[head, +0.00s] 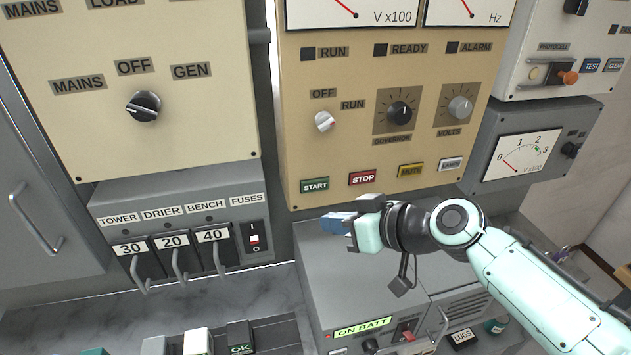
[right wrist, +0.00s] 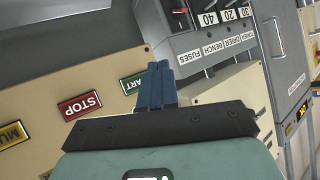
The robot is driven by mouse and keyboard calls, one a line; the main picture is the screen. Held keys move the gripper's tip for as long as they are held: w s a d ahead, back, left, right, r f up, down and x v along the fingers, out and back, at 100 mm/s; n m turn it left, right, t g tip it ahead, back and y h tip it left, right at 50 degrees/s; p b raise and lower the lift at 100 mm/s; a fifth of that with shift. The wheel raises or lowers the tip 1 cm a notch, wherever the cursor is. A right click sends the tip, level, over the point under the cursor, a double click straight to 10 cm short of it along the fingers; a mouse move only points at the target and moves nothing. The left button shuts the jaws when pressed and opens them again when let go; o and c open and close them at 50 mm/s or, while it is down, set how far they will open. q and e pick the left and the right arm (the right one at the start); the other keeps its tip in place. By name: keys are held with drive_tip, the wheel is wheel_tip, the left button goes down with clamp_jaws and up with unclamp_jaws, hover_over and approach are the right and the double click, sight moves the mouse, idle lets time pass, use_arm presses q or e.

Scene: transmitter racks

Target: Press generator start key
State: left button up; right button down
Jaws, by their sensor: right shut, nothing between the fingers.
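The green START key (head: 315,185) is at the lower left of the cream generator panel (head: 290,130). It also shows in the right wrist view (right wrist: 131,83), partly hidden behind the blue fingertips. My right gripper (head: 337,219) is shut and empty, below and a little right of the START key in the head view. In the right wrist view its closed fingers (right wrist: 160,84) overlap the key's edge; I cannot tell whether they touch it. My left gripper is not in view.
The red STOP key (head: 362,178), yellow MUTE key (head: 411,170) and LAMPS key (head: 450,164) sit right of START. The OFF/RUN knob (head: 324,122) is above. A fuse box (head: 180,190) with levers is at left, and a grey ON BATT unit (head: 345,270) stands below.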

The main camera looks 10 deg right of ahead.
sight(309, 193)
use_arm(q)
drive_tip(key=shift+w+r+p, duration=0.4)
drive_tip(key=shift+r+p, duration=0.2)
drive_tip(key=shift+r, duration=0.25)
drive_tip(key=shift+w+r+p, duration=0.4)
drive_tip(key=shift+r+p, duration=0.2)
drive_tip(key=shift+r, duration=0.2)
use_arm(e)
drive_tip(key=w, duration=0.6)
drive_tip(key=shift+w+a, duration=0.15)
drive_tip(key=shift+w, duration=0.15)
drive_tip(key=shift+w, duration=0.4)
drive_tip(key=shift+w, duration=0.35)
idle(0.6)
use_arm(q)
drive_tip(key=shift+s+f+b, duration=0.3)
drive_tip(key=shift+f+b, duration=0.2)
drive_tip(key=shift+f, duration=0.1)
use_arm(e)
drive_tip(key=shift+s, duration=0.75)
